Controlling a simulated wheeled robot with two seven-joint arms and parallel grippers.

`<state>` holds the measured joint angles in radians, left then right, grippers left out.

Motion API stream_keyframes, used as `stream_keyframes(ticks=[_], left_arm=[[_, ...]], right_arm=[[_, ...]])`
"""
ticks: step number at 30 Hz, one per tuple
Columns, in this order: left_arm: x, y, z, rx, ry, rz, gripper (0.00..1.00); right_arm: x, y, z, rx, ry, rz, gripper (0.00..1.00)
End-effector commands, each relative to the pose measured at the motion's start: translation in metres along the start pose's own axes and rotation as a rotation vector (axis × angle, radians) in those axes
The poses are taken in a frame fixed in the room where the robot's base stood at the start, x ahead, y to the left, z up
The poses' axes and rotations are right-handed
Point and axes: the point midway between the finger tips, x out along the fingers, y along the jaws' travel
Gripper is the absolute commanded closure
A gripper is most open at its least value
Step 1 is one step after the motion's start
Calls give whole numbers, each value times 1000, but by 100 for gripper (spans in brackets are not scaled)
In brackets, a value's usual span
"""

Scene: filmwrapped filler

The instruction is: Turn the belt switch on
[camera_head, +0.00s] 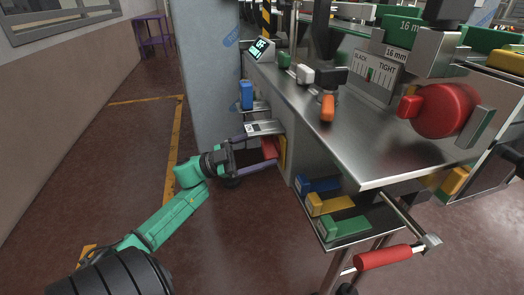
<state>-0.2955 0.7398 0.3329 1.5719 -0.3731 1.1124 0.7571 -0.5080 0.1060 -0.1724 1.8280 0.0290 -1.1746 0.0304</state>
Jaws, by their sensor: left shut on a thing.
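A red part (270,148) in front of a yellow plate (283,151) sits on the side of the steel machine, below its table. It looks like the belt switch, though most of it is hidden by my gripper. My left gripper (265,146) reaches in from the left and is shut on this red part. Its fingers lie at the machine's side. Whether the switch stands at on or off cannot be told. My right gripper is out of view.
The steel table (330,140) carries an orange knob (327,108) and a big red wheel (445,110). A small dark display (260,48) stands at the back. Below are a shelf with coloured blocks (345,228) and a red-gripped bar (383,257). Floor at left is clear.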

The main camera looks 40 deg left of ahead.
Motion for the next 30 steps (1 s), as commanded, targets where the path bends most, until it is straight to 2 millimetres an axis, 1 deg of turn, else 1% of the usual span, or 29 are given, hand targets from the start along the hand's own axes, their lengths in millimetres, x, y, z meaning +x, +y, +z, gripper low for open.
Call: stream_keyframes(ticks=[18,24,30], left_arm=[[-1,-1,1,535,-2,225,63],[0,-2,1,681,-3,285,63],[0,-2,1,783,-3,329,63]], right_arm=[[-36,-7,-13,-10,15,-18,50],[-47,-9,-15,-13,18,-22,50],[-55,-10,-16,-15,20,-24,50]])
